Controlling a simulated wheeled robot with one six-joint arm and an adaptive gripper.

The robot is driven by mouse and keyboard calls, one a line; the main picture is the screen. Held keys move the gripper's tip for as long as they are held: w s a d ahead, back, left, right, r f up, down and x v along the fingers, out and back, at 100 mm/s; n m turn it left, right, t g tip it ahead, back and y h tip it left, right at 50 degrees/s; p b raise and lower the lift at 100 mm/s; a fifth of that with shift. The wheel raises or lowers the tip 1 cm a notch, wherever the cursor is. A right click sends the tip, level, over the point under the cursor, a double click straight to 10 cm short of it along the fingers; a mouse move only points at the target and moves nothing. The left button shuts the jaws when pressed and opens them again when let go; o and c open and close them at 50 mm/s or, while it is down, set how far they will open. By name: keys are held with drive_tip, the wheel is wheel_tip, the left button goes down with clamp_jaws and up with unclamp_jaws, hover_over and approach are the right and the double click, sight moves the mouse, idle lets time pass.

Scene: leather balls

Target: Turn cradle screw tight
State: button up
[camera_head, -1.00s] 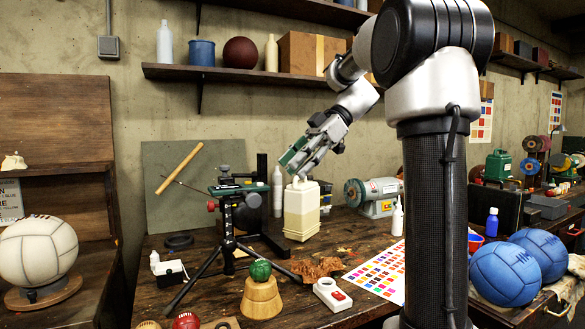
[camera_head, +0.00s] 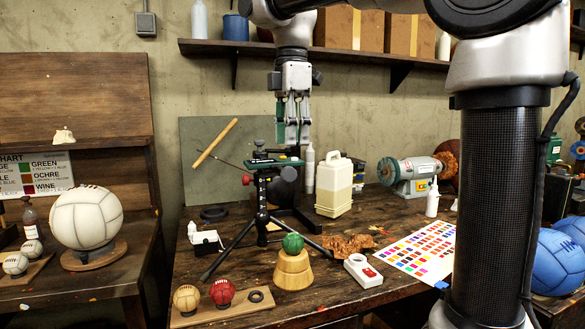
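A dark tripod stand (camera_head: 262,205) stands on the bench and carries a green-and-black cradle (camera_head: 272,163) on top. A small red knob (camera_head: 246,180) sticks out at the cradle's left side, and a larger dark round knob (camera_head: 289,174) shows at its right. I cannot tell which of these is the cradle screw. My gripper (camera_head: 293,141) points straight down, its fingertips just above the cradle's right end in the picture. Its two fingers look parted with nothing between them. Whether they touch the cradle cannot be told.
A white jug (camera_head: 334,185) and a bench grinder (camera_head: 412,174) stand to the right. A wooden block with a green ball (camera_head: 293,243), a white switch box (camera_head: 363,270) and a colour chart (camera_head: 422,248) lie in front.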

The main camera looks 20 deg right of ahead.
sight(289, 174)
drive_tip(key=shift+w+d+m, duration=0.1)
drive_tip(key=shift+w+m, duration=0.05)
drive_tip(key=shift+m, duration=0.15)
drive_tip(key=shift+f, duration=0.35)
wheel_tip(289, 174, down, 7)
drive_tip(key=shift+f, duration=0.1)
clamp_jaws()
